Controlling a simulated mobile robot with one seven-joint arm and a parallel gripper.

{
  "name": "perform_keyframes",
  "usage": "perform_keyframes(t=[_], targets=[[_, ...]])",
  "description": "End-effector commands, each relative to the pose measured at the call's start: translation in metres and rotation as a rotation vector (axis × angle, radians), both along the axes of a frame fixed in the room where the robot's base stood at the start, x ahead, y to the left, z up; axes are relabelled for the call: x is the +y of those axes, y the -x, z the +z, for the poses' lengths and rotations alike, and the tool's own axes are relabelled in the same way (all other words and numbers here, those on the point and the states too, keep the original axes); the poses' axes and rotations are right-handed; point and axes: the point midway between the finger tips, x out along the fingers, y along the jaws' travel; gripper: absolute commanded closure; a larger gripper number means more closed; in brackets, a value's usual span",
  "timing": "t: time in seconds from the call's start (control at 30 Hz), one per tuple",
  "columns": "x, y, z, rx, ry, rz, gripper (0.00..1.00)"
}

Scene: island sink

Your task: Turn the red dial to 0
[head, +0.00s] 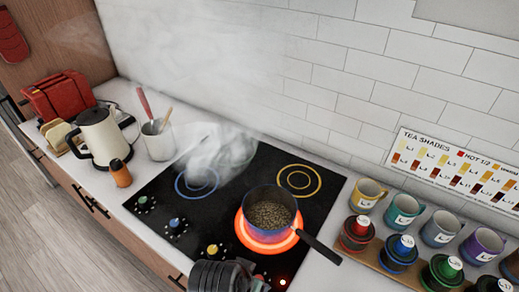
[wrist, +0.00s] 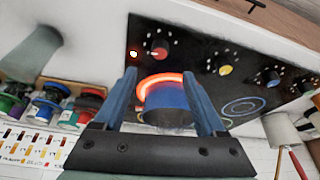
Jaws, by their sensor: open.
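The red dial (wrist: 159,46) shows in the wrist view on the black cooktop (wrist: 190,50), with white marks around it. I cannot read its setting. My gripper (wrist: 160,73) is open and empty, its two blue fingers spread apart below the dial in the picture, apart from it. In the head view a dark part of my arm at the bottom edge hides most or all of the red dial. The burner (head: 242,233) under the pot (head: 270,214) glows orange-red. A small red light (head: 283,282) is lit near the cooktop's front corner.
Yellow (head: 213,250), blue (head: 176,225) and green (head: 143,203) dials line the cooktop's front left. The pot's handle (head: 322,250) sticks out to the right. Several mugs and lidded jars (head: 397,252) stand at right. A kettle (head: 101,135) and utensil cup (head: 157,143) stand at left. Smoke drifts behind.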

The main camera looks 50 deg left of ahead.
Motion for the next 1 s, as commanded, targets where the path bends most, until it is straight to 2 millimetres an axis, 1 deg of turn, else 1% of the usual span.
perform_keyframes(t=[0.03,0.3,0.5,0.6,0.73,1.0], targets=[[0.000,-0.002,-0.009,0.004,0.004,-0.001,0.27],[0.009,-0.021,-0.056,0.003,0.001,-0.001,0.27],[0.014,-0.032,-0.083,0.001,-0.001,-0.001,0.27],[0.015,-0.035,-0.092,0.001,-0.001,-0.001,0.27],[0.016,-0.038,-0.099,0.000,-0.002,-0.001,0.27],[0.017,-0.039,-0.101,-0.002,-0.002,-0.001,0.27]])
